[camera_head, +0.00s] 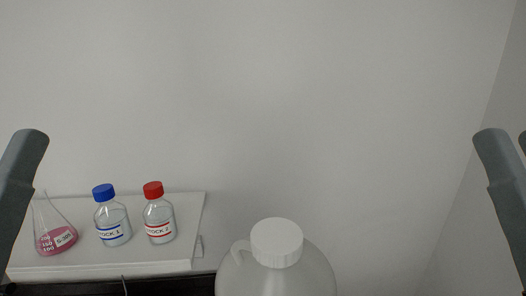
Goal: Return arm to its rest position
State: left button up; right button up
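A grey part of my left arm stands upright at the left edge, in front of the flask's left side. A grey part of my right arm stands at the right edge, away from all objects. I cannot make out the fingertips of either gripper in this view. A conical flask (56,238) with pink liquid, a blue-capped bottle (112,225) and a red-capped bottle (158,220) stand upright in a row at the left. A large translucent jug (274,278) with a white cap (276,243) stands at the bottom middle, its lower part cut off.
The flask and both bottles stand on a white box-like surface (190,228) against the wall. A plain grey wall (270,110) fills the back, with a corner at the right. The space between the jug and my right arm looks clear.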

notch_tip(320, 180, up, 21)
jog(key=p, duration=1.7)
jog(key=shift+r, duration=0.1)
